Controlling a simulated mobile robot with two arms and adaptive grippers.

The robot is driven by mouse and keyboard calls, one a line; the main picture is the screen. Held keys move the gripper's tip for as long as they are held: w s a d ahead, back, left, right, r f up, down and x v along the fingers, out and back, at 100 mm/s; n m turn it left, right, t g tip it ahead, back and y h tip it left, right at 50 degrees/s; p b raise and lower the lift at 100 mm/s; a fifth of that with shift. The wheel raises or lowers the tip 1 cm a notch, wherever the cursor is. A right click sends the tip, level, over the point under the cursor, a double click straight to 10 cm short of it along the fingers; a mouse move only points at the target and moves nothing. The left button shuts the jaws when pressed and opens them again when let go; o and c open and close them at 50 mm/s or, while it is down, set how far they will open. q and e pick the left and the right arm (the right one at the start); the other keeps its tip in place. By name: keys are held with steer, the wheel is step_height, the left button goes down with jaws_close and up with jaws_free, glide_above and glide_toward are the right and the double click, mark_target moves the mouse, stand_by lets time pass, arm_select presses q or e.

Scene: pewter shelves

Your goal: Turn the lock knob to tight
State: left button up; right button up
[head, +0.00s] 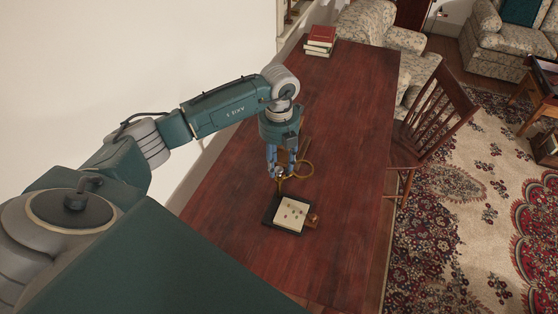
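A small device stands on the wooden table in the head view. It has a dark square base (269,217) with a pale top plate (291,214) bearing several small marks or parts. A brass-coloured ring (311,168) and a thin brass piece show at its far side, beside my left gripper (281,172). The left gripper points down over this far side, its blue fingers a little apart. Whether they touch anything is too small to tell. The lock knob cannot be made out clearly; the fingers may hide it. My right gripper is not in view.
The dark red table (345,130) is mostly clear around the device. A small brown block (312,220) sits at the base's right side. Stacked books (320,40) lie at the far end. A wooden chair (432,120) stands against the right edge. A white wall is on the left.

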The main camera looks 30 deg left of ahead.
arm_select(q)
steer(key=shift+f, duration=0.4)
jaws_close()
